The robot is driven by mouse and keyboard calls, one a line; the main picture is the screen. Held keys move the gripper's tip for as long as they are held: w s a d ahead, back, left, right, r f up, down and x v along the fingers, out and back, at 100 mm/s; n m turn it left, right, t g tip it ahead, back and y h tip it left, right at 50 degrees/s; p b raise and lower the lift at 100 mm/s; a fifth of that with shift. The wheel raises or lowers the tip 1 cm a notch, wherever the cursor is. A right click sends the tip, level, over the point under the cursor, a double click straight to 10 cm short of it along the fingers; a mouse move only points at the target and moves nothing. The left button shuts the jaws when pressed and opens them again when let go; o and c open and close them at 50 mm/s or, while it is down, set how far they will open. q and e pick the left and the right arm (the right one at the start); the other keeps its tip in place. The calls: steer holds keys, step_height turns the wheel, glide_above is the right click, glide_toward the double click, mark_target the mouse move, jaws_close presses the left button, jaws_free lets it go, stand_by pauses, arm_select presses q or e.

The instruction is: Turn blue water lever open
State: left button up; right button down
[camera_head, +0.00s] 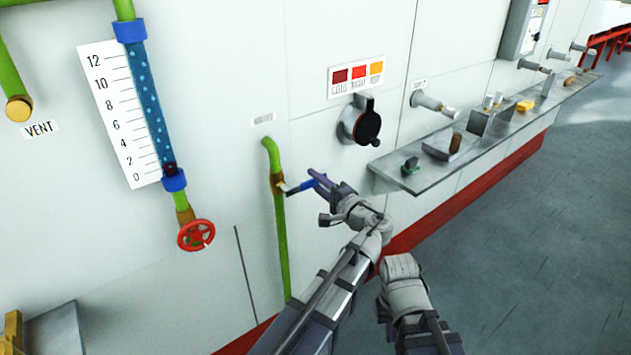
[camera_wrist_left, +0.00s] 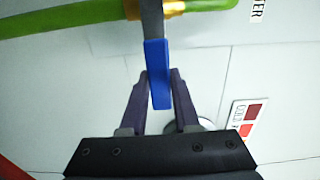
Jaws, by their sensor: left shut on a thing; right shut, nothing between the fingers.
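The blue water lever (camera_head: 307,184) sticks out to the right from a brass valve (camera_head: 277,183) on a thin green pipe (camera_head: 280,240) by the wall. My left gripper (camera_head: 315,181) is at the lever's free end. In the left wrist view, the blue handle (camera_wrist_left: 156,62) lies between the two dark fingers of my left gripper (camera_wrist_left: 159,84), which are shut on it. The brass valve (camera_wrist_left: 172,7) and green pipe show at the top there. My right arm shows low in the head view, but its fingers do not show.
A round black knob (camera_head: 366,127) sits on the wall under a coloured label (camera_head: 357,75). A metal shelf (camera_head: 385,178) with small items runs along the wall to the right. A red handwheel (camera_head: 196,235) is left of the lever. Open floor lies at right.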

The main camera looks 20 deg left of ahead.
arm_select(q)
jaws_close()
stand_by(0.9)
